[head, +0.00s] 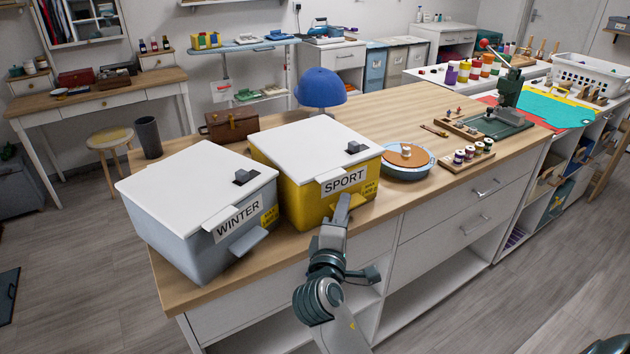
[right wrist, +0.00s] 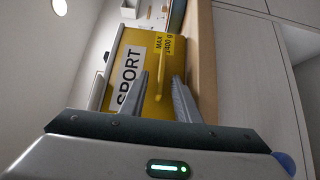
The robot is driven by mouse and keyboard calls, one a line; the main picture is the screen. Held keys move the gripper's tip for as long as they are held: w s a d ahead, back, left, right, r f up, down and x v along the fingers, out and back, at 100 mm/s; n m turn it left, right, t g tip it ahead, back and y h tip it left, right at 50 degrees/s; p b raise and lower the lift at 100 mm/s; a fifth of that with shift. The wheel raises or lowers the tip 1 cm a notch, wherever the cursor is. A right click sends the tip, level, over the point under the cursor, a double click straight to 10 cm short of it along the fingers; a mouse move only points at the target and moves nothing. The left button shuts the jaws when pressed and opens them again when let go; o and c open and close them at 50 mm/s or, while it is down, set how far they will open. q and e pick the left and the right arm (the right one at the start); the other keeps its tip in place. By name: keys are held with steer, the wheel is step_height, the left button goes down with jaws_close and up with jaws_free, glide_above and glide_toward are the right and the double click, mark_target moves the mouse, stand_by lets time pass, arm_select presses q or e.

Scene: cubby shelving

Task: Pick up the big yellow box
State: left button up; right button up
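The big yellow box (head: 312,200) stands on the wooden counter. It has a white lid, a "SPORT" label and a yellow handle ledge on its front. It also shows in the right wrist view (right wrist: 150,48), turned sideways, with its yellow handle (right wrist: 160,72) between my fingers in the picture. My right gripper (head: 343,207) is at the box's front face. In the right wrist view its two fingers (right wrist: 162,98) are apart, with a gap between them. I cannot tell whether they touch the handle, and the head view hides part of it behind the gripper. My left gripper is not in view.
A grey "WINTER" box (head: 200,235) stands close on the left. A blue-rimmed round dish (head: 407,172) stands close on the right, with thread spools (head: 473,153) beyond it. A blue cap (head: 320,88) and a brown case (head: 232,124) are behind. The counter's front edge is near.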

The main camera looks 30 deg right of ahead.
steer(key=shift+c, duration=0.6)
jaws_close()
stand_by(0.8)
